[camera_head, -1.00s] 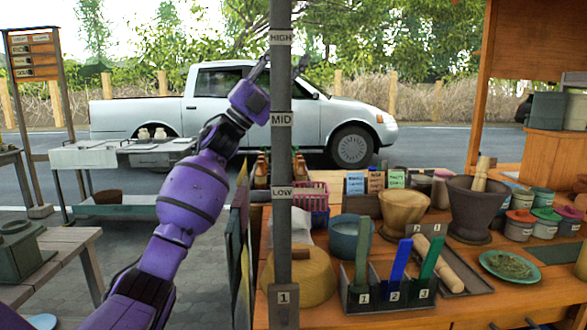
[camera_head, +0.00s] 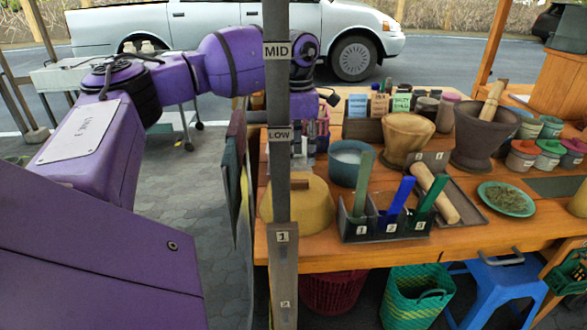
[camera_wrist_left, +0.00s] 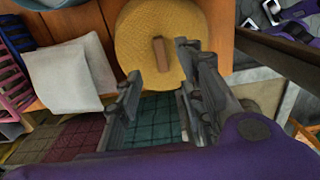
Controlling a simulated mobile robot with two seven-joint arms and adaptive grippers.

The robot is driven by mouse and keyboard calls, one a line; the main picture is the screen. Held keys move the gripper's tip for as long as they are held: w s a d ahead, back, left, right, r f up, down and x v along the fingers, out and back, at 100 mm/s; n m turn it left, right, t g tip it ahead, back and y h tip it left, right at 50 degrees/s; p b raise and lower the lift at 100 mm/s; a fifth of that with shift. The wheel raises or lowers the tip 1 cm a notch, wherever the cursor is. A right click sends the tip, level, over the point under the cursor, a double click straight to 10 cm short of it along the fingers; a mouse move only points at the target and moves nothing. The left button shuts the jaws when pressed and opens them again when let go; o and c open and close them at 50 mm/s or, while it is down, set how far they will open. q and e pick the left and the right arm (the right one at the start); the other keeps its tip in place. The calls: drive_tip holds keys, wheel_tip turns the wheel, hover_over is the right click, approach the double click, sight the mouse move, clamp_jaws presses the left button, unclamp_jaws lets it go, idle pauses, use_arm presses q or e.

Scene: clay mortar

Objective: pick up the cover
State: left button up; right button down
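The cover is a yellow woven dome (camera_head: 308,202) with a wooden bar handle on top. It sits on the wooden table's front left, partly hidden by the grey post. In the left wrist view the cover (camera_wrist_left: 134,40) is at the top middle, its handle (camera_wrist_left: 160,54) just beyond and between my fingers. My left gripper (camera_wrist_left: 160,68) is open and empty, above the cover's near side. In the head view my left gripper (camera_head: 312,138) points down behind the post, largely hidden. My right gripper cannot be made out surely; dark and purple parts show at the wrist view's top right.
The grey post (camera_head: 283,246) stands before the cover. Right of it are a slotted holder (camera_head: 386,230) with colored tools, a blue bowl (camera_head: 349,160) and mortars (camera_head: 405,138). A white cloth (camera_wrist_left: 66,73) lies left of the cover in the wrist view. Hanging panels (camera_head: 236,165) edge the table's left.

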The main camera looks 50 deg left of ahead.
sight(296, 181)
use_arm(q)
drive_tip(key=f, duration=0.8)
drive_tip(key=shift+s+a, duration=0.2)
drive_tip(key=shift+s, duration=0.15)
clamp_jaws()
